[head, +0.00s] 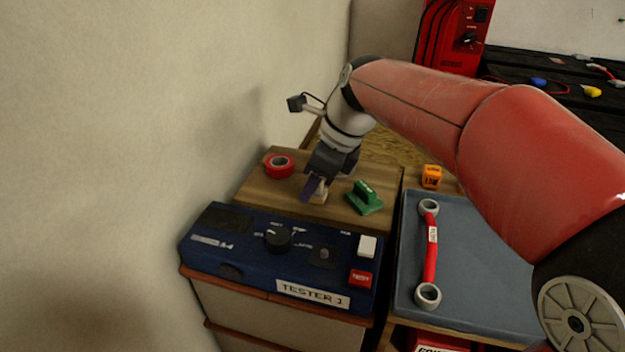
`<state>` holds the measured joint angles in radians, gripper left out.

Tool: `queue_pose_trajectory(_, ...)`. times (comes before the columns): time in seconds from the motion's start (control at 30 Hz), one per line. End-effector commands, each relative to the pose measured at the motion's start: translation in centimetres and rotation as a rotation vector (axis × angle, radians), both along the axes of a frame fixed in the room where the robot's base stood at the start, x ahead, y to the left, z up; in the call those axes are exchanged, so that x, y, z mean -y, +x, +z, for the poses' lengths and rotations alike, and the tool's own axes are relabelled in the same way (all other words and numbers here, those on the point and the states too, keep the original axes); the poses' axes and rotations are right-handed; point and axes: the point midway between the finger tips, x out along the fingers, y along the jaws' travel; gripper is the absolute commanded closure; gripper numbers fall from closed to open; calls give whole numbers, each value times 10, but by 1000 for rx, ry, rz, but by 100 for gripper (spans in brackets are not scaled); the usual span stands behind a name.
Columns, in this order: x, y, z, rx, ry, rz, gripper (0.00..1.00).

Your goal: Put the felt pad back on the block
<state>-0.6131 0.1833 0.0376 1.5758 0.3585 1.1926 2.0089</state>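My gripper (316,190) points down over the wooden top (376,154) of the cabinet at the left. A small pale beige piece (320,196) shows right at its fingertips, low against the wood. A flat purple-blue part (309,189) shows at the gripper's left side; I cannot tell whether it is a finger or a held thing. A green block with a raised grip (365,197) sits just right of the gripper, apart from it. Nothing is clearly recognisable as the felt pad. The finger gap is too small and covered to judge.
A red tape roll (279,165) lies left of the gripper. The blue tester box (290,258) stands in front. At the right, a grey-blue tray (473,262) holds a red link bar (432,250); an orange cube (431,176) stands behind it. The wall is close at left.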

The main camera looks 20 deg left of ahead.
Motion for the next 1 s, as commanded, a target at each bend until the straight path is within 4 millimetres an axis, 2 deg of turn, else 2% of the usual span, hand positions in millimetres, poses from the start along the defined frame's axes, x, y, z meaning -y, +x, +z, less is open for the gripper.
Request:
queue_pose_trajectory(0.03, 0, 0, 0, 0, 0, 0, 64)
queue_pose_trajectory(0.17, 0, 0, 0, -1, -1, 0, 48)
queue_pose_trajectory(0.43, 0, 0, 1, -1, -1, 0, 48)
queue_pose_trajectory(0.53, 2, 0, 7, 0, 0, -1, 48)
queue_pose_trajectory(0.67, 9, 2, 28, 3, 1, -1, 48)
queue_pose_trajectory(1.0, 37, 4, 93, 2, 0, -1, 48)
